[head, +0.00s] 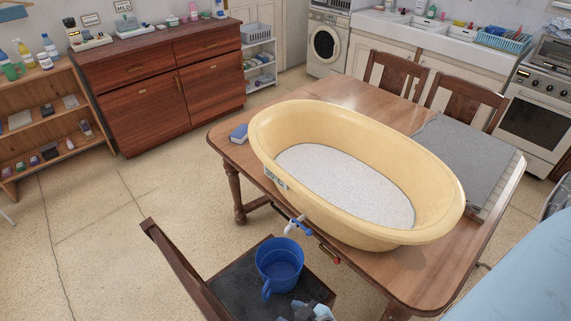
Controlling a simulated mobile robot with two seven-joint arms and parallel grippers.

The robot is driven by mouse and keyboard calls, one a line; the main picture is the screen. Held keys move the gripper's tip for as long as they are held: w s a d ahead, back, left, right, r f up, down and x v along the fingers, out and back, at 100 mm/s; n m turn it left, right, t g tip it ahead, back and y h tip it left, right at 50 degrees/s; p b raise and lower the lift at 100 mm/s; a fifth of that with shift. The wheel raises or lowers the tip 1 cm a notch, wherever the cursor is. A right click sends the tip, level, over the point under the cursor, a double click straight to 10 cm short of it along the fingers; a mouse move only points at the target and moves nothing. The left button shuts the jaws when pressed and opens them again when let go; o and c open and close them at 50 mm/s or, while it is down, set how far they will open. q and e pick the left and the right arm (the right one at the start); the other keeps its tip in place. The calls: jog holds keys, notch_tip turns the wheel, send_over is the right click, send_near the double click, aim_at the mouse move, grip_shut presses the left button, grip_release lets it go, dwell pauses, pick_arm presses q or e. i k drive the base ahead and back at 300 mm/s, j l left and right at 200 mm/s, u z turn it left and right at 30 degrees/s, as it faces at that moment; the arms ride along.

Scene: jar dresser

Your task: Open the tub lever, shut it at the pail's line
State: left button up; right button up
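The cream oval tub (440,208) stands on the wooden table, with a pale, speckled surface inside. A small tap with a blue lever (303,228) sticks out low on its near side, over the table edge. No stream shows under the spout. The blue pail (280,262) stands upright on a dark chair seat below the tap, its handle towards me. Its inside looks plain blue; I cannot make out a line or water. A grey gripper part (308,312), apparently my right one, shows cut off at the bottom edge, near the pail; its fingers are unclear. My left gripper is out of view.
The wooden table (230,150) carries a blue block (239,133) and a grey ribbed mat (455,148). The chair's back (185,270) rises left of the pail. A light-blue surface (510,275) fills the lower right. The floor at left is clear.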

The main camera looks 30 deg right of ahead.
aim_at(309, 232)
jog(key=j+z, duration=0.6)
jog(key=z, duration=0.25)
jog(key=j+z, duration=0.55)
jog(key=z, duration=0.3)
jog(key=k, duration=0.05)
